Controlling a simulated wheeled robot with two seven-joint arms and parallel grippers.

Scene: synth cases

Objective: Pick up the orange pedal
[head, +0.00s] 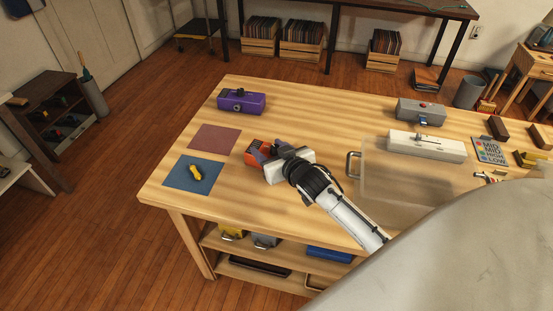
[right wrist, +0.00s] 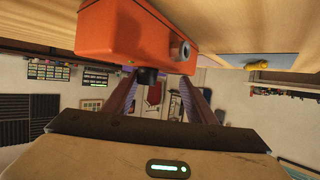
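The orange pedal (head: 254,159) lies on the wooden workbench (head: 290,205), right of the two flat square mats. My right gripper (head: 269,151) is at the pedal, and its dark fingers partly cover it in the head view. In the right wrist view the orange pedal (right wrist: 135,28) fills the upper middle, with a dark knob and a round metal part showing. The right fingers (right wrist: 158,88) stand apart beside the dark knob, and I see no clear grip on the pedal. My left gripper is not in view.
A purple pedal (head: 241,101) stands farther back. A blue mat (head: 178,181) holds a small yellow object (head: 195,173); a maroon mat (head: 215,138) is bare. To the right are a translucent panel with a handle (head: 353,165), a white bar (head: 426,146) and a grey pedal (head: 421,112).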

